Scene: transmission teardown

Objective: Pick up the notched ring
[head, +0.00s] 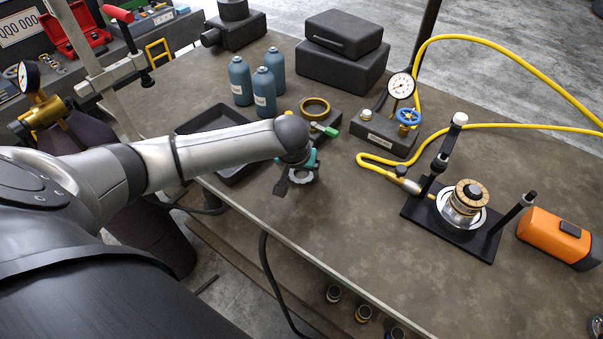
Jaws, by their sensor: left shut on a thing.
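My left gripper (298,174) is over the bench, near its front edge, with the fingers pointing down. It is shut on a grey metal ring with an uneven edge, the notched ring (309,178). The ring is partly hidden by the fingers and the wrist. I cannot tell whether it touches the bench top or is just above it. My right gripper is not in view.
A black tray (236,173) lies beneath my left forearm. A brass ring (314,106) sits behind the gripper. A black-based fixture (416,211) holds a stacked gear assembly (466,200) at right. The bench front centre is clear.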

